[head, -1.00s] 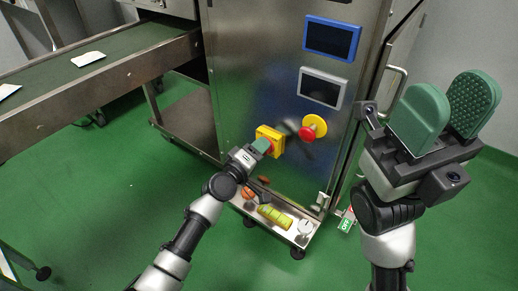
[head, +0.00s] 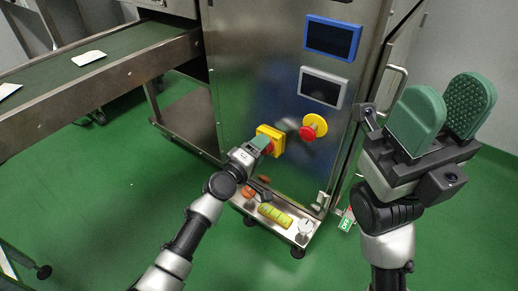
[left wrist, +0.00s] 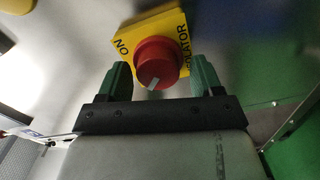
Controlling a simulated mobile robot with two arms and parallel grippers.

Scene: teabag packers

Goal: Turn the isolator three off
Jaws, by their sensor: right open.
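The isolator is a yellow plate (head: 273,133) with a red rotary knob (head: 268,148) on the steel cabinet front. My left gripper (head: 262,143) is at the isolator. In the left wrist view its green fingers (left wrist: 161,78) stand apart on either side of the knob, with no clear contact. My right gripper (head: 445,110) is open and empty, raised right of the cabinet.
A red emergency button on a yellow base (head: 313,127) sits right of the isolator, below two screens (head: 332,38) (head: 320,86). A low ledge (head: 290,232) with controls is beneath. A green OFF sign (head: 346,222) is at the lower right. A conveyor (head: 100,75) is left.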

